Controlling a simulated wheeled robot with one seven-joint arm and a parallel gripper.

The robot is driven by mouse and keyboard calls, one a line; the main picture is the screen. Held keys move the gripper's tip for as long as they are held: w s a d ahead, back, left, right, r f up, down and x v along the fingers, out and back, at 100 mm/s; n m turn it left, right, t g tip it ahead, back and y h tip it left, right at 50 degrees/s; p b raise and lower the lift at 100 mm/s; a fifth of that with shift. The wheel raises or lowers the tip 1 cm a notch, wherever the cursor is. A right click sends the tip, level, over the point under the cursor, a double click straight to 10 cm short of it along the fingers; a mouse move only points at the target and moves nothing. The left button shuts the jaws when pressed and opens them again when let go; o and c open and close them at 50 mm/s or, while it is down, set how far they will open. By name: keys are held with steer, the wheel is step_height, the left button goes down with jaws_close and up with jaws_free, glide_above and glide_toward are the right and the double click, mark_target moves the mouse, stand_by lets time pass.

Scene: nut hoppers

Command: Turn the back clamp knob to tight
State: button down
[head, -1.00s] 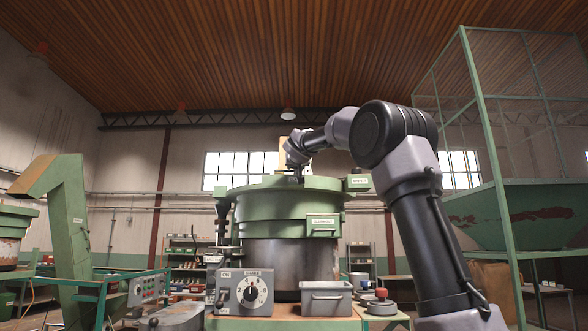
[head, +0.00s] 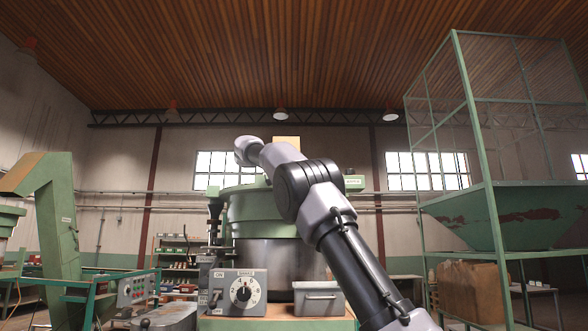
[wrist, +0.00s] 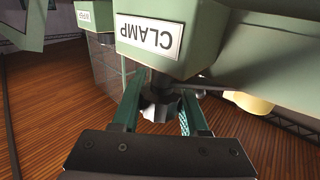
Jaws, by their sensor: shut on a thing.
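In the wrist view, a dark, lobed knob (wrist: 158,104) sits against a green block with a "CLAMP" plate (wrist: 148,36), which reads upside down. My gripper (wrist: 161,94) has one green finger on each side of this knob and is shut on it. The knob's pointer and any tight mark do not show, so I cannot tell its setting. In the head view, the green hopper bowl (head: 258,206) stands behind my arm. My gripper and the clamp knob are hidden there.
A control box with a dial (head: 238,292) and a grey bin (head: 319,297) stand at the machine's front. A green frame with a large hopper (head: 480,216) is on the right. In the wrist view, a second labelled green block (wrist: 93,14) is close by.

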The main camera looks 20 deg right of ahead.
steer(key=shift+d+f+m+g+h, duration=0.1)
steer(key=shift+m+g+h, duration=0.35)
steer(key=shift+g, duration=0.25)
steer(key=shift+c, duration=2.1)
jaws_free()
steer(key=shift+s, duration=0.1)
steer(key=v, duration=1)
steer(key=shift+s+a, duration=0.15)
steer(key=shift+a, duration=0.2)
steer(key=shift+a, duration=0.15)
